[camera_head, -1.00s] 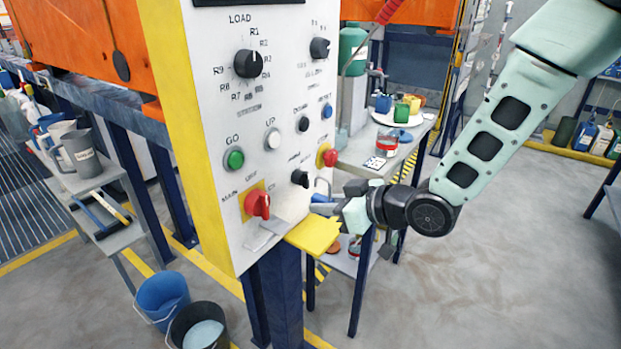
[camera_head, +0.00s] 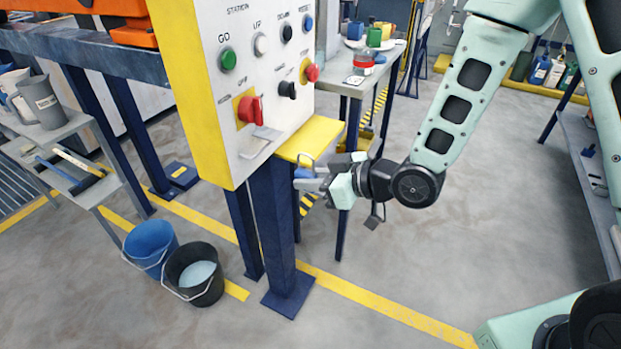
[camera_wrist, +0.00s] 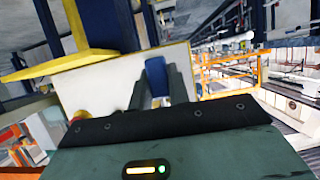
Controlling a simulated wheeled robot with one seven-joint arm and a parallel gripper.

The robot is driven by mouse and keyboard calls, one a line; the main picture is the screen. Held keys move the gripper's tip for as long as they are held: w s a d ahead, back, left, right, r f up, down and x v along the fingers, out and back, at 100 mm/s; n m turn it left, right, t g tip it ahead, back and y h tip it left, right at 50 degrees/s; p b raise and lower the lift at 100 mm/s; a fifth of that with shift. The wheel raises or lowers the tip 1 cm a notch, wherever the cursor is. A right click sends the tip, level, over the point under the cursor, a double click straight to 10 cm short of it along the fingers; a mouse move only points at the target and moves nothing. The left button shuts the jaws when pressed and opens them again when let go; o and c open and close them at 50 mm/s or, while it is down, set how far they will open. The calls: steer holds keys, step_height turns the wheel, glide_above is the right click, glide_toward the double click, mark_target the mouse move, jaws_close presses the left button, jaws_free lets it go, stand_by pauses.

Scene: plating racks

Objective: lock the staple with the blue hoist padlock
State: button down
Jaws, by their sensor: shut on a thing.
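My gripper (camera_head: 312,180) is shut on the blue hoist padlock (camera_head: 303,173). Its thin metal shackle (camera_head: 304,159) points up from the fingers. The padlock's blue body also shows between the fingers in the wrist view (camera_wrist: 156,75); its shackle cannot be made out there. A grey metal hasp (camera_head: 260,143), which seems to carry the staple, sits on the white panel below the red main switch (camera_head: 249,109). The staple's loop is too small to tell. My gripper is right of and lower than the hasp in the head view, with the padlock apart from it.
A yellow ledge (camera_head: 313,137) juts from the panel's right side, just above my gripper. A dark blue post (camera_head: 273,215) stands under the panel (camera_head: 215,125). Two buckets (camera_head: 195,277) stand on the floor at left. A work table (camera_head: 352,87) is behind. Floor at right is clear.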

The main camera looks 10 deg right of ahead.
steer(key=shift+w+a+b, duration=0.15)
steer(key=shift+w+a, duration=1)
steer(key=shift+a, duration=0.3)
steer(key=shift+w+a+b, duration=0.15)
steer(key=shift+w+a, duration=0.95)
steer(key=shift+a, duration=0.35)
steer(key=shift+w+a+b, duration=0.15)
steer(key=shift+w+a, duration=1)
steer(key=shift+a, duration=0.3)
steer(key=shift+f+b, duration=1.1)
steer(key=shift+f, duration=0.2)
steer(key=shift+w+d+p, duration=0.45)
steer(key=shift+w+d, duration=0.75)
steer(key=shift+w, duration=0.3)
steer(key=shift+r+p, duration=0.9)
steer(key=shift+r, duration=0.4)
steer(key=shift+f+b, duration=0.35)
steer(key=c, duration=1.3)
jaws_free()
steer(key=shift+o, duration=0.2)
steer(key=shift+d, duration=0.1)
